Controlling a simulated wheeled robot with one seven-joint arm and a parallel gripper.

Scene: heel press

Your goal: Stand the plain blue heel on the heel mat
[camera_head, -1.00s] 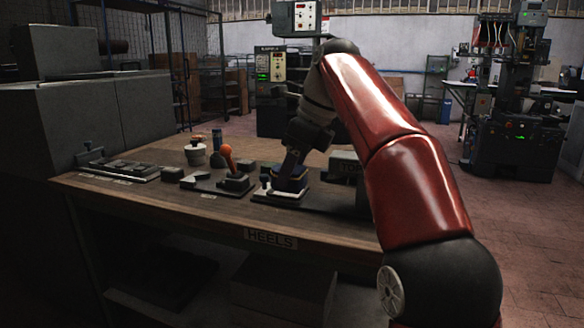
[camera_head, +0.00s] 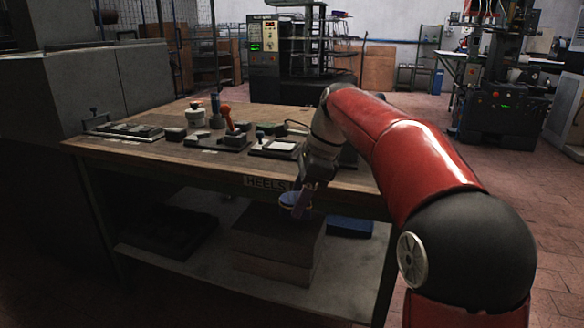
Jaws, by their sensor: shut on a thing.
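My gripper (camera_head: 300,204) points down in front of the bench's front edge, right of the HEELS label (camera_head: 262,182). It is shut on a small dark-blue piece with a paler rim, the blue heel (camera_head: 290,199). The heel appears above the lower shelf's brown box; whether it touches the box is unclear. The gripper's fingers are dark and hard to make out. I cannot tell for certain which surface is the heel mat. On the bench, a dark base with a pale square pad (camera_head: 280,146) stands empty.
The wooden bench (camera_head: 130,153) carries an orange-handled tool (camera_head: 227,117), a white pot (camera_head: 195,116) and a dark rack (camera_head: 125,130). The shelf below holds a brown box (camera_head: 270,248), a blue box (camera_head: 350,226) and a dark tray (camera_head: 170,238). My red arm hides the bench's right end.

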